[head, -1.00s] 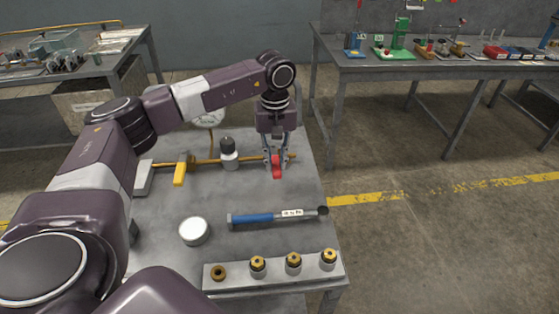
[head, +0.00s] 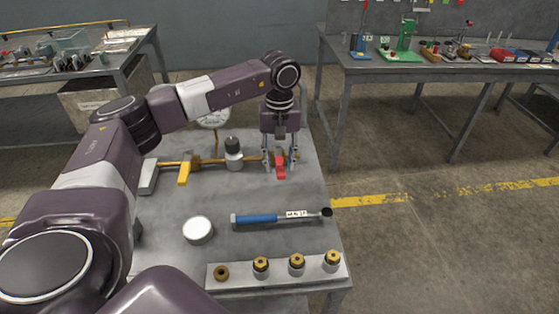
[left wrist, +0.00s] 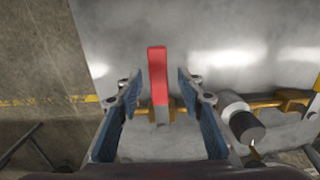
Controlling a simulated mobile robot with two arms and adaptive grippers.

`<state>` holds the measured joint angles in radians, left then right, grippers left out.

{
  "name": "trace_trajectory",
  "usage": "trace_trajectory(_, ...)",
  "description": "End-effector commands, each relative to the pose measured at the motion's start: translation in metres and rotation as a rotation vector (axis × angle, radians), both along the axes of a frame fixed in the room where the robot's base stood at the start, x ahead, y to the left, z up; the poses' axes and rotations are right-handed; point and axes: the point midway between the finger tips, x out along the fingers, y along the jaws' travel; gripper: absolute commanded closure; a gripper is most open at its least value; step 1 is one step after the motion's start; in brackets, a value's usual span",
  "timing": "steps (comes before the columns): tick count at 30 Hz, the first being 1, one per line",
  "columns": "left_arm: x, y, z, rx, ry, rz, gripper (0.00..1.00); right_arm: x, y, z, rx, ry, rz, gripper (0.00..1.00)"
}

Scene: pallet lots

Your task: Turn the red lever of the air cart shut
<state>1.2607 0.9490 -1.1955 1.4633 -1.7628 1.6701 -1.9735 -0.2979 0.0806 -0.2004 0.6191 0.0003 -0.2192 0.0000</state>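The red lever (head: 280,167) sits at the right end of the brass pipe (head: 208,161) on the grey cart top (head: 285,196). It points toward the cart's near side, crosswise to the pipe. My left gripper (head: 280,160) hangs over it from above, with a finger on either side. In the left wrist view the red lever (left wrist: 158,75) stands between the two open fingers (left wrist: 159,95), with a gap on both sides. The fingers do not appear to touch it. My right gripper is not in view.
Left along the pipe are a dark-capped fitting (head: 233,153), a gauge (head: 213,118) and a yellow lever (head: 184,170). Nearer lie a white round lid (head: 198,229), a blue-handled wrench (head: 262,218) and a strip with brass fittings (head: 240,277). Workbenches stand behind.

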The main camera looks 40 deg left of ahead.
Motion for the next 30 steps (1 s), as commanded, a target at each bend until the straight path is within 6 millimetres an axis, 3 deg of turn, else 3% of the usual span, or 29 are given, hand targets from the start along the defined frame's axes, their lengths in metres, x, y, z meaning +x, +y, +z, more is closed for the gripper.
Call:
trace_trajectory(5, 0.001, 0.000, 0.019, 0.000, -0.004, 0.000, 0.65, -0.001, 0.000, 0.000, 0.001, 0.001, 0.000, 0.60)
trace_trajectory(18, 0.001, 0.000, 0.105, -0.002, -0.004, -0.001, 0.65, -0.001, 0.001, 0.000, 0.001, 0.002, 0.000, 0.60)
trace_trajectory(23, 0.001, 0.000, 0.118, 0.000, -0.003, 0.000, 0.65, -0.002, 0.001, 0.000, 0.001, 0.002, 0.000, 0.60)
trace_trajectory(30, 0.000, 0.001, 0.120, 0.000, -0.001, 0.000, 0.65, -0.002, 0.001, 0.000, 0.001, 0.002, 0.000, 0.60)
